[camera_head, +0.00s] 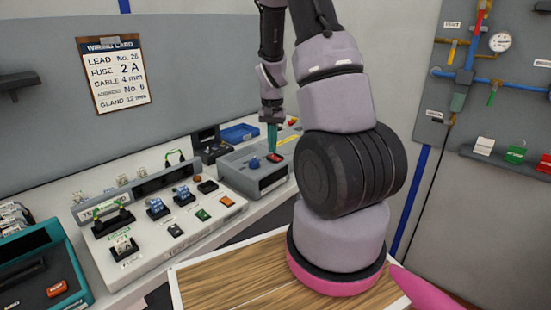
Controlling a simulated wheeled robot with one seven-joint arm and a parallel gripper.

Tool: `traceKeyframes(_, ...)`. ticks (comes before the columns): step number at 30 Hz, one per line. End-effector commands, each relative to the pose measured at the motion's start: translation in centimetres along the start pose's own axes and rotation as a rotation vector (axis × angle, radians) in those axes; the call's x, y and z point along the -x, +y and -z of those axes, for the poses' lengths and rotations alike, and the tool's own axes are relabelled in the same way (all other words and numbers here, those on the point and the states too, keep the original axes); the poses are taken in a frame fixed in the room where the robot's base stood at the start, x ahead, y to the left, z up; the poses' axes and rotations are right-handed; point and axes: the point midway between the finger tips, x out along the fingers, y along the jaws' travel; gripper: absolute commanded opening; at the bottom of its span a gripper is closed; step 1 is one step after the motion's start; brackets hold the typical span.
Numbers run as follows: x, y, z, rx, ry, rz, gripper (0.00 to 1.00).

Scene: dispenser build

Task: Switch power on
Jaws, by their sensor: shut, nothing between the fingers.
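My gripper (272,150) has teal fingers, points down and is shut and empty. Its fingertips are right above or at a red rocker switch (275,159) on top of a grey box (237,177); I cannot tell whether they touch it. A blue knob (254,163) sits on the same box, left of the switch. The switch's lettering is too small to read, and its on or off position cannot be told. Another red button (57,289) is on a teal-sided unit at the lower left.
A long white test panel (162,258) with sockets and coloured switches lies left of the grey box. A blue tray (240,132) is behind the box. A wiring card (116,73) hangs on the wall. My arm hides the area to the right. A wooden top (225,275) is in front.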

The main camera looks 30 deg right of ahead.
Motion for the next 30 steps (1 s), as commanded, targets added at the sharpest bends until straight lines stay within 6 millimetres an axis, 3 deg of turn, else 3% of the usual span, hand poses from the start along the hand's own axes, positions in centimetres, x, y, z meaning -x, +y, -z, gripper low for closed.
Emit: traceKeyframes(30, -0.75, 0.01, 0.03, 0.0, 0.0, 0.0, 0.0)
